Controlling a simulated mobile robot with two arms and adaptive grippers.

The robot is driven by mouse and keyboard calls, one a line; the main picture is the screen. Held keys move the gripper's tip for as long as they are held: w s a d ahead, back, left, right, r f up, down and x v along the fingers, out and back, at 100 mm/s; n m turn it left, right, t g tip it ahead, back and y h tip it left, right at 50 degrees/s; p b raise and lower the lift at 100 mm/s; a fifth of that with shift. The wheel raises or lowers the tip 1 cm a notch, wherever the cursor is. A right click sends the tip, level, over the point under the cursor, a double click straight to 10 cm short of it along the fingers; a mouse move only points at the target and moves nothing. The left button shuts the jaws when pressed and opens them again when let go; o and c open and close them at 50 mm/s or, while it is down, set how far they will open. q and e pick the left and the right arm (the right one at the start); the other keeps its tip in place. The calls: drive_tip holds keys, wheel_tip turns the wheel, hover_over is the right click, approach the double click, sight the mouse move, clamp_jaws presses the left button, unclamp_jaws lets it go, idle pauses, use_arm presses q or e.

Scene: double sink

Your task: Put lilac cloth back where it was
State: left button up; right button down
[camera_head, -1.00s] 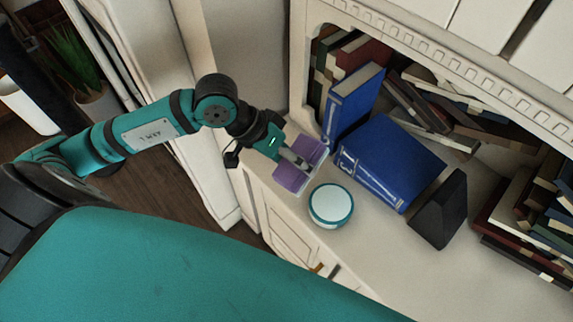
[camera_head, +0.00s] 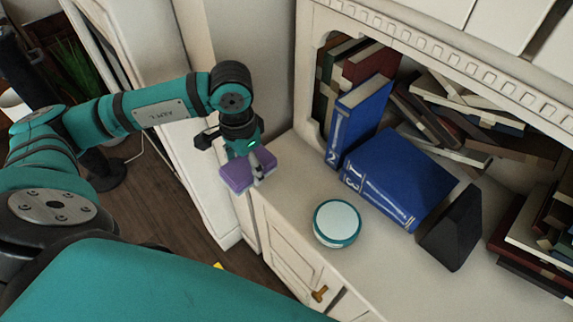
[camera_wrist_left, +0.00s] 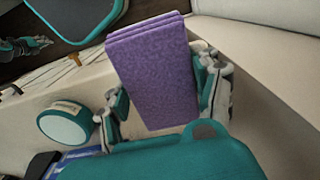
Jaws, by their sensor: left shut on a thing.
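The lilac cloth (camera_head: 236,178) is a folded purple block. It also fills the middle of the left wrist view (camera_wrist_left: 152,72). My left gripper (camera_head: 257,172) is shut on it, with one finger on each side of the cloth in the left wrist view (camera_wrist_left: 165,100). The cloth is held at the left end of the pale cabinet top, near its edge. The fingers hide part of it in the head view.
A round white and teal device (camera_head: 337,222) sits near the front edge. Blue books (camera_head: 395,180), a black wedge (camera_head: 455,228) and piled books (camera_head: 535,235) stand to its right. The cabinet top (camera_head: 290,190) between cloth and device is clear. Dark floor (camera_head: 190,225) lies lower left.

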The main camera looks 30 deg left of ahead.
use_arm(q)
drive_tip(key=p, duration=0.2)
hover_over(286, 177)
drive_tip(key=shift+s+f, duration=0.1)
drive_tip(key=shift+f, duration=0.25)
drive_tip(key=shift+d+f, duration=0.1)
drive_tip(key=shift+f, duration=0.05)
wheel_tip(286, 177, down, 3)
drive_tip(key=shift+p, duration=0.55)
drive_tip(key=shift+f, duration=0.15)
drive_tip(key=shift+f, duration=0.1)
drive_tip(key=o, duration=1.1)
drive_tip(key=shift+c, duration=0.2)
